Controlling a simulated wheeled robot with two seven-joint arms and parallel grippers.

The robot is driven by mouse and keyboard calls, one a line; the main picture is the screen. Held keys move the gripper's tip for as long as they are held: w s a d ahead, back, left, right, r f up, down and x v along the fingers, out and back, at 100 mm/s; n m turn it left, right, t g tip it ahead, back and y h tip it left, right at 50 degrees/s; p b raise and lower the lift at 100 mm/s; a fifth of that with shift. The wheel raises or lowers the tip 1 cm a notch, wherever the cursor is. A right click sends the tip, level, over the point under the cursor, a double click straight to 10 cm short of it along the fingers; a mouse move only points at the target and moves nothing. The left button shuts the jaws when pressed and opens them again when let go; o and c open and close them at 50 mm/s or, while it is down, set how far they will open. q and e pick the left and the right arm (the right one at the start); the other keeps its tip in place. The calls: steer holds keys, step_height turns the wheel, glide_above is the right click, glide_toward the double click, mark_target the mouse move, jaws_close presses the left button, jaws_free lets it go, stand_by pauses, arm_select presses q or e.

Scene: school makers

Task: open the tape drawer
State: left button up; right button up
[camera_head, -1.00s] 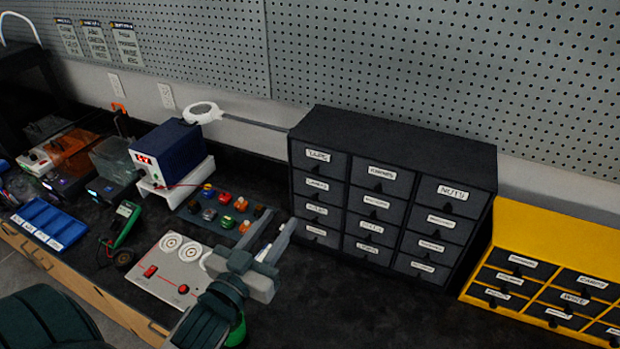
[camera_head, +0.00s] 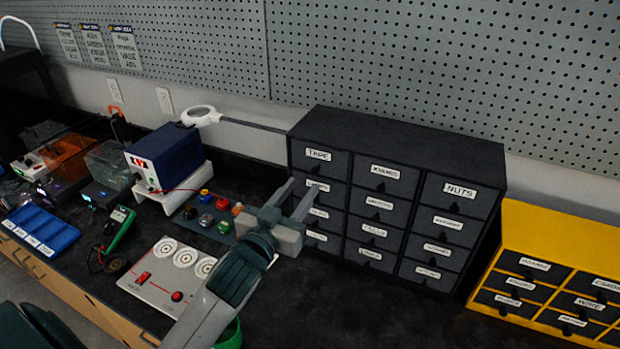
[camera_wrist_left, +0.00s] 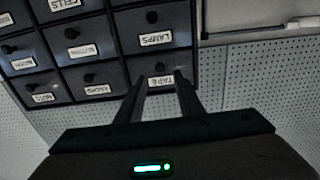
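The tape drawer (camera_head: 318,168) is the top left drawer of the dark grey cabinet (camera_head: 400,138), with a white TAPE label. It looks closed, flush with its neighbours. My left gripper (camera_head: 302,189) is open and empty, its two fingers pointing at the cabinet's left column, just below and in front of the tape drawer. In the left wrist view, which shows the cabinet upside down, the TAPE label (camera_wrist_left: 161,80) appears between the two open fingers (camera_wrist_left: 159,82). Whether the fingertips touch the drawer front is unclear. My right gripper is not in view.
A yellow drawer cabinet (camera_head: 555,232) stands to the right. A magnifier lamp (camera_head: 201,115) reaches behind the blue power supply (camera_head: 166,151). A panel with dials (camera_head: 166,274) and a blue tray (camera_head: 40,229) lie left.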

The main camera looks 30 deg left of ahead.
mark_target(314, 172)
arm_select(q)
steer(key=w, duration=0.3)
steer(key=w+p, duration=0.1)
steer(key=w, duration=0.1)
steer(key=shift+w+a, duration=0.2)
steer(key=shift+w, duration=0.2)
jaws_close()
